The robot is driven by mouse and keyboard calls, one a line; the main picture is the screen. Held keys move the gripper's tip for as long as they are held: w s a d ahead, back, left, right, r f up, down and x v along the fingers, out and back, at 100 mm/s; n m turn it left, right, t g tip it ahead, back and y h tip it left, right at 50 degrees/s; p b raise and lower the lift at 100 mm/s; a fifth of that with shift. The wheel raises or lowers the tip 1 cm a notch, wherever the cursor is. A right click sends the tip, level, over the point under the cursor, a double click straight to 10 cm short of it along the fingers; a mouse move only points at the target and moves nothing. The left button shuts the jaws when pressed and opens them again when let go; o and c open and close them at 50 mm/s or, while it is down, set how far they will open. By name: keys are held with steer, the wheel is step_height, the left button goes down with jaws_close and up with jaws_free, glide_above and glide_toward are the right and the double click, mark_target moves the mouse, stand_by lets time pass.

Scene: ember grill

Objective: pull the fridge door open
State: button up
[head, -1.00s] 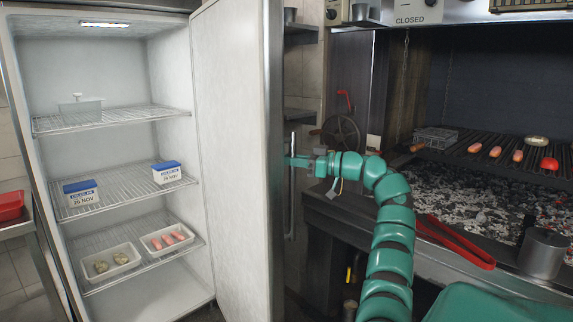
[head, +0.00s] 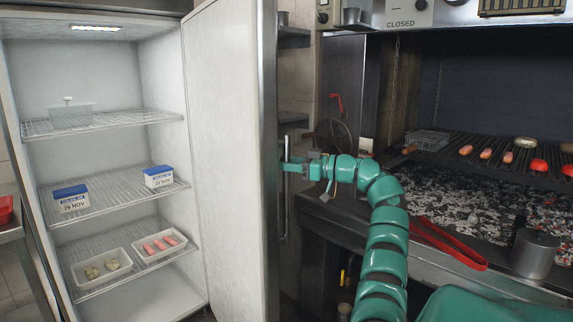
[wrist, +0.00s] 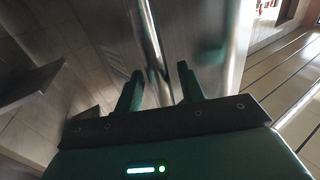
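The fridge door (head: 222,130) stands wide open, with its white inner face and the lit interior (head: 95,80) in view. Its vertical bar handle (head: 284,215) is on the outer side, near the free edge. My gripper (head: 284,165) is at the handle, reaching in from the right. In the wrist view my gripper (wrist: 160,82) has its two fingers spread apart, and the shiny handle bar (wrist: 155,40) runs between them. I see a gap beside the bar, so the fingers do not look closed on it.
Wire shelves in the fridge hold a lidded container (head: 70,115), dated tubs (head: 70,198) and food trays (head: 160,245). The grill (head: 480,160) with sausages and glowing coals is to the right, with red tongs (head: 447,243) and a metal pot (head: 534,253) at its front.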

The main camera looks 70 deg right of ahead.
steer(key=s+d, duration=0.1)
steer(key=s, duration=1.6)
steer(key=shift+s+d, duration=0.15)
steer(key=shift+d, duration=0.25)
